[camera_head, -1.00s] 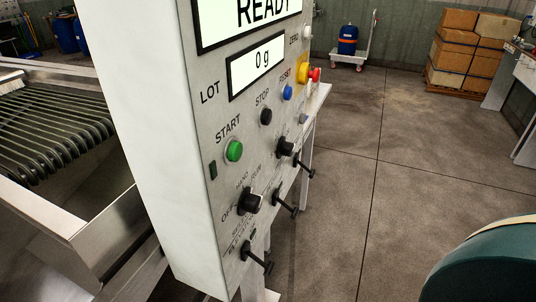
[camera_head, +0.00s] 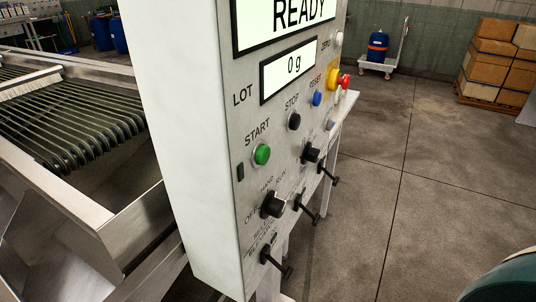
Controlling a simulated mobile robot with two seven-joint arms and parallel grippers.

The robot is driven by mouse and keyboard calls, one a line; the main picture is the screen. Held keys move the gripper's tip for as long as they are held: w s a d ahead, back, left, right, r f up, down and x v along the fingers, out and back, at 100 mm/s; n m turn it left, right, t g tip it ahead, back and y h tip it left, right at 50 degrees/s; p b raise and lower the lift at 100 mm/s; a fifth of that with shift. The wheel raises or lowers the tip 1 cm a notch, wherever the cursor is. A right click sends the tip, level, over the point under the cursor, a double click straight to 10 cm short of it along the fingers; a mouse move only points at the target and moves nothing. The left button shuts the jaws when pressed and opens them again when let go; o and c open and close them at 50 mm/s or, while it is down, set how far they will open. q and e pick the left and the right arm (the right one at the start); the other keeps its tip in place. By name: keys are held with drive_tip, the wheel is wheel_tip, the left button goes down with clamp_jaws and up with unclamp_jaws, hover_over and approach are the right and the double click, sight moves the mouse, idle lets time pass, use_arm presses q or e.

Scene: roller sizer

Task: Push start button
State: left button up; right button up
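The green start button (camera_head: 261,155) sits on the face of a white control panel (camera_head: 177,130), below the label START. The panel's displays read READY and 0 g. A black stop button (camera_head: 294,121) and a blue reset button (camera_head: 317,99) sit up and to the right of the start button. Neither of my grippers is in view, and nothing touches the start button.
A red knob on a yellow base (camera_head: 335,80) and black selector knobs (camera_head: 273,205) are on the panel. Black handles (camera_head: 275,264) stick out low. The roller sizer (camera_head: 70,115) stands left. Open concrete floor lies right. A dark green rounded object (camera_head: 510,284) is lower right.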

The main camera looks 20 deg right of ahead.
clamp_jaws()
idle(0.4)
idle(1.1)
